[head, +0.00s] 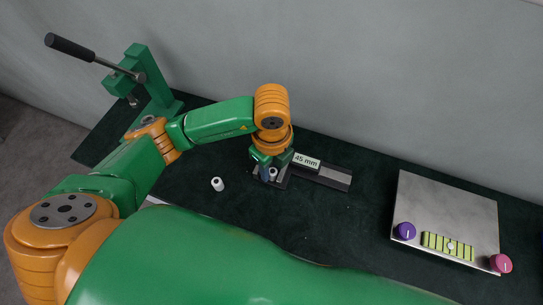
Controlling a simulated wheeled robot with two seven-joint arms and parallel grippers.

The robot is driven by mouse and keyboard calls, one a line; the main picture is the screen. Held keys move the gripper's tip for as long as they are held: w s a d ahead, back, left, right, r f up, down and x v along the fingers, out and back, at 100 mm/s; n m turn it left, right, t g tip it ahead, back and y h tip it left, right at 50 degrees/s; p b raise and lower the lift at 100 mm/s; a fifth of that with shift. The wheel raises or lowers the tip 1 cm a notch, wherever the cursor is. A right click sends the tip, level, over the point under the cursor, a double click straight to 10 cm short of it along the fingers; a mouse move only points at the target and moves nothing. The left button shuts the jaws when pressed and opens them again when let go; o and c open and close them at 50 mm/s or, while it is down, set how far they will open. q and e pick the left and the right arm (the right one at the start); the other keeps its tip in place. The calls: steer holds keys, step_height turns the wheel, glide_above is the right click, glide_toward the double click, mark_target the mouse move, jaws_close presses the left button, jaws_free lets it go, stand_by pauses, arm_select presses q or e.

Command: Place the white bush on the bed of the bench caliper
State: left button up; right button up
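A small white bush (217,184) with a dark hole stands on the dark green bench, left of the bench caliper. The bench caliper (335,180) is a grey bar with a dark frame and a display reading 45 mm. My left gripper (267,174) points down at the caliper's left end. A second small white ringed piece (273,171) shows right at its fingertips, partly hidden by them. I cannot tell whether the fingers are closed on that piece or whether it rests on the bed. My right gripper is not in view.
A green lever press (151,77) with a black handle stands at the back left. A grey metal plate (447,205) with a purple knob (404,231), a pink knob (501,263) and a yellow-green strip lies at the right. The bench (345,226) is clear in front of the caliper.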

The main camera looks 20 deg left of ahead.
mark_target(272, 169)
arm_select(q)
step_height(272, 169, up, 12)
steer(key=p, duration=0.1)
steer(key=shift+f+p, duration=0.25)
steer(key=shift+p, duration=0.1)
